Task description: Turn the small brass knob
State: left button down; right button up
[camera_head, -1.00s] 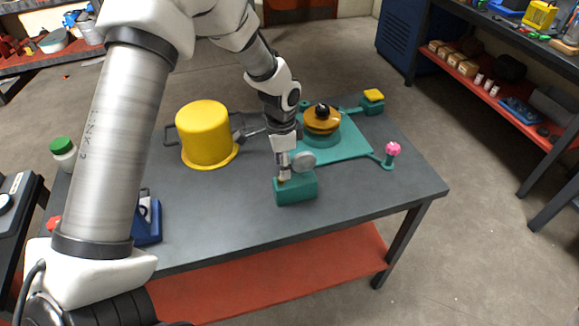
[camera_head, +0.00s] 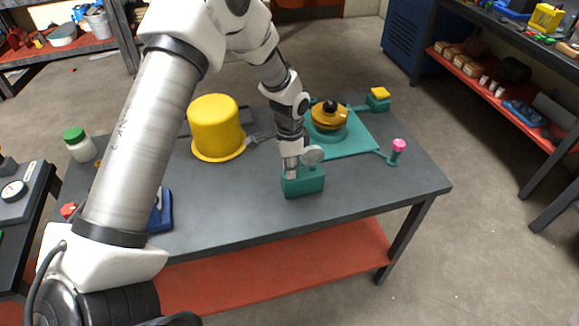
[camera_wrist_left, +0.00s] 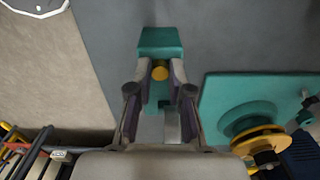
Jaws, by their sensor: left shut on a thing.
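The small brass knob (camera_wrist_left: 160,72) sits at the near face of a teal box (camera_wrist_left: 160,40) in the left wrist view. My left gripper (camera_wrist_left: 161,75) has a finger on each side of the knob and is shut on it. In the head view the same teal box (camera_head: 304,183) stands near the table's front edge, and my left gripper (camera_head: 291,174) reaches down to it from above, hiding the knob. My right gripper is not in view.
A yellow pot-like cylinder (camera_head: 215,125) stands left of the arm. Behind the box, a teal plate (camera_head: 354,145) carries a round brass wheel (camera_head: 329,116) with a black knob. A pink knob (camera_head: 399,145) and yellow button (camera_head: 379,92) are at right. The front right tabletop (camera_head: 375,195) is clear.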

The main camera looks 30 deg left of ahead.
pick_arm(q)
jog(key=shift+s+r+n+p, duration=0.1)
jog(key=shift+n+p, duration=0.2)
jog(key=shift+p, duration=0.05)
jog(key=c, duration=1.2)
grip_release()
jog(key=shift+f, duration=0.2)
jog(key=shift+o, duration=0.6)
jog(key=shift+d, duration=0.1)
jog(key=shift+r, duration=0.15)
notch_tip(320, 180, up, 12)
jog(key=shift+w, duration=0.2)
